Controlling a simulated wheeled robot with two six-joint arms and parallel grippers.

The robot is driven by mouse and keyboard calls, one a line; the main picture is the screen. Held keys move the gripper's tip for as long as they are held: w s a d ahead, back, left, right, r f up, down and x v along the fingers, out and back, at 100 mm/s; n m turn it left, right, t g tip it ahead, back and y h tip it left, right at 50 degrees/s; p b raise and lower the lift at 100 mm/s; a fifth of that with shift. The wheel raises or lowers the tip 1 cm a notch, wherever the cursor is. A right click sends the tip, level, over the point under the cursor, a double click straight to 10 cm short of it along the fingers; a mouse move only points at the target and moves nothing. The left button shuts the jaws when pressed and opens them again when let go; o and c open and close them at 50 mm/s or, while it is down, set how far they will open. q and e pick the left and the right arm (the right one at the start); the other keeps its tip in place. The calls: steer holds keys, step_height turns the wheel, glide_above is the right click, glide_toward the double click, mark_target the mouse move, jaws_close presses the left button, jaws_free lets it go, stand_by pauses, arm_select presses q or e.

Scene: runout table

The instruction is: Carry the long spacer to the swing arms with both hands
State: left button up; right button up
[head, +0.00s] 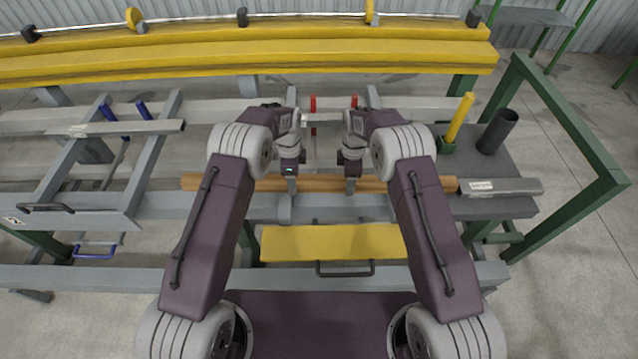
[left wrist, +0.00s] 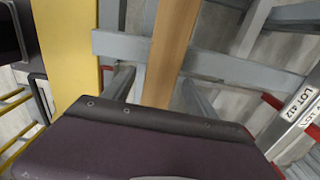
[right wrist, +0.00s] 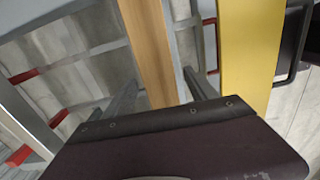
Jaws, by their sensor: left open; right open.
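The long spacer is most likely the brown wooden bar (head: 325,183) lying level across the middle in the head view; it also shows in the left wrist view (left wrist: 168,45) and the right wrist view (right wrist: 147,40). My left gripper (head: 291,187) is open at the bar, left of its middle. My right gripper (head: 352,187) is open at the bar, right of its middle. In both wrist views the bar runs between the parted fingers; whether they touch it is unclear. Red-ended grey bars (head: 313,105) behind the grippers may be the swing arms; I cannot tell for sure.
A labelled steel tube (head: 500,187) lies at the bar's right end, another (head: 130,128) at left. A yellow beam (head: 190,62) runs along the back. A yellow panel (head: 335,242) is in front, below. A dark cup (head: 497,132) and green frame (head: 570,120) stand at right.

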arm_select(q)
steer(key=shift+f, duration=0.6)
arm_select(e)
steer(key=shift+f, duration=0.6)
arm_select(q)
jaws_close()
arm_select(e)
jaws_close()
steer(key=shift+r, duration=0.1)
